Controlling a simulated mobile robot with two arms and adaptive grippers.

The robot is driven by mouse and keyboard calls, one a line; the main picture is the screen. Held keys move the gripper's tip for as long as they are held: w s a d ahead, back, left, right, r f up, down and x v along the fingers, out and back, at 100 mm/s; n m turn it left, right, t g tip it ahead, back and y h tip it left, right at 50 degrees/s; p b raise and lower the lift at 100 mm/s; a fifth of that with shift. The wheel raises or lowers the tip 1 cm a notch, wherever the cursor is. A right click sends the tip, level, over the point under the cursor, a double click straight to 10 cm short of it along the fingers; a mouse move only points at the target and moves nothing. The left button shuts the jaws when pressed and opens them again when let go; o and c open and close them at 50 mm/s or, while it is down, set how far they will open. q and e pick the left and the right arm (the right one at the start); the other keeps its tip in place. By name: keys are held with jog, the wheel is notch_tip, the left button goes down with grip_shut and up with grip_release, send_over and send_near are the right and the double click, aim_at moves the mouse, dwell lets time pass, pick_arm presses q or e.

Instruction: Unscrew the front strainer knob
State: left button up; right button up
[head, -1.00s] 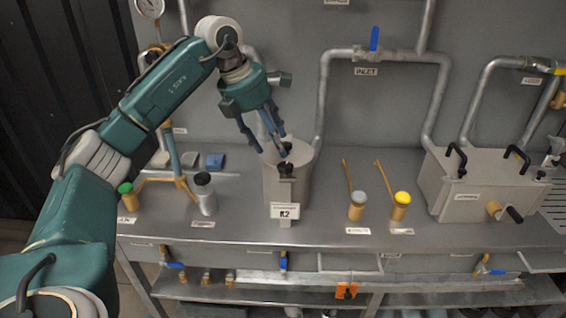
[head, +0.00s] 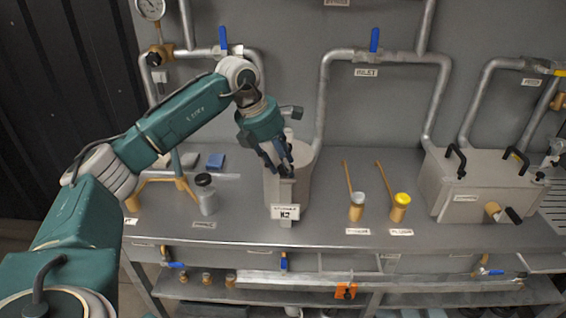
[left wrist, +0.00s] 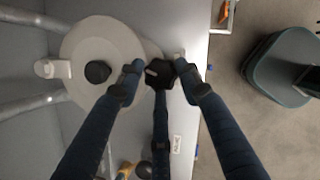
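The strainer is a grey cylindrical pot (head: 303,185) with a tag on its front, standing on the bench. In the left wrist view its round lid (left wrist: 110,40) carries a black knob (left wrist: 97,72). The front strainer knob (left wrist: 160,74) is a second black knob, beside the lid. My left gripper (head: 282,172) points down over the front of the strainer and largely hides this knob in the head view. In the left wrist view its open fingers (left wrist: 159,72) stand around the front knob, with small gaps at the sides. Contact is not clear. My right gripper is out of view.
A grey bottle with a black cap (head: 206,195) stands left of the strainer. Pipes run along the wall behind.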

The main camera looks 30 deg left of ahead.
pick_arm(q)
jog(key=shift+d, duration=0.1)
jog(key=shift+c, duration=0.6)
jog(key=shift+w+d+r+n+t+y, duration=0.15)
jog(key=shift+n+y, duration=0.25)
jog(key=shift+n, duration=0.65)
jog(key=shift+s+n+t+y, duration=0.15)
jog(key=shift+n+y, duration=0.25)
jog(key=shift+n, duration=0.65)
jog(key=shift+w, duration=0.1)
jog(key=o, duration=1)
jog(key=shift+c, duration=0.2)
jog(key=shift+o, duration=0.7)
jog(key=shift+d, duration=0.1)
jog(key=v, duration=1.2)
jog(key=shift+w, duration=0.1)
